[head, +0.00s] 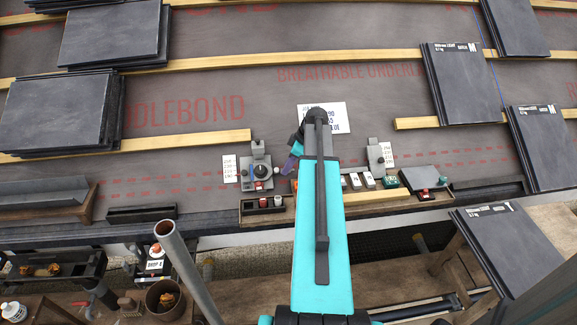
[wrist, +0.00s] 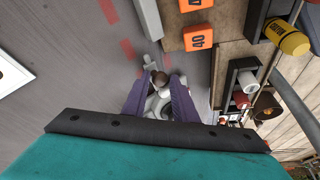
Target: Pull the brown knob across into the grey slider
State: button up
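In the wrist view, the brown knob (wrist: 161,78) sits between the tips of the two purple fingers of my gripper (wrist: 162,84). Whether both fingers touch it is unclear. Pale grey parts (wrist: 158,105) show between the fingers below the knob; I cannot tell whether they belong to the grey slider. In the head view, one purple finger of my gripper (head: 293,162) shows left of my teal arm, right of a grey device with a black dial (head: 259,170). The knob is hidden there behind my arm. A grey upright fitting (head: 378,156) stands right of the arm.
A wooden tray (head: 400,196) with small blocks runs right of my arm. Orange blocks marked 40 (wrist: 198,38) lie close to the gripper in the wrist view. A white label sheet (head: 335,117) and dark tile stacks (head: 112,33) lie on the roof membrane.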

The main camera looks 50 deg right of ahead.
jog(key=shift+c, duration=0.2)
jog(key=shift+a, duration=0.1)
grip_shut()
